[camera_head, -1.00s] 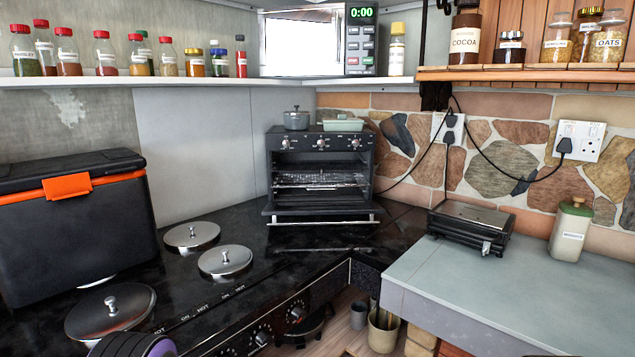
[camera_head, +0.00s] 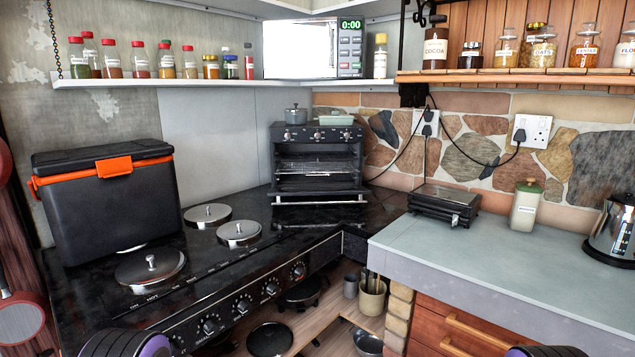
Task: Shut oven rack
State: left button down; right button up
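The small black oven (camera_head: 318,137) stands in the back corner of the dark counter, with a row of knobs along its top. Its front is open, and the door (camera_head: 318,200) is folded down with a silver handle bar at its front edge. The wire oven rack (camera_head: 316,168) shows inside the cavity; how far it is slid out is hard to tell. Only rounded grey and purple parts of my arms show at the bottom left and bottom right edges. Neither gripper's fingers are in view, and nothing of mine is near the oven.
A pot (camera_head: 295,115) and a green dish (camera_head: 336,119) sit on the oven. Lidded hobs (camera_head: 239,232) and a black cooler box (camera_head: 105,205) lie to its left. A black grill (camera_head: 444,205), canister (camera_head: 525,206) and kettle (camera_head: 611,230) stand right. The grey worktop's front (camera_head: 480,260) is clear.

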aim_at(317, 167)
jog(key=z, duration=0.4)
jog(key=i, duration=0.9)
jog(key=z, duration=0.25)
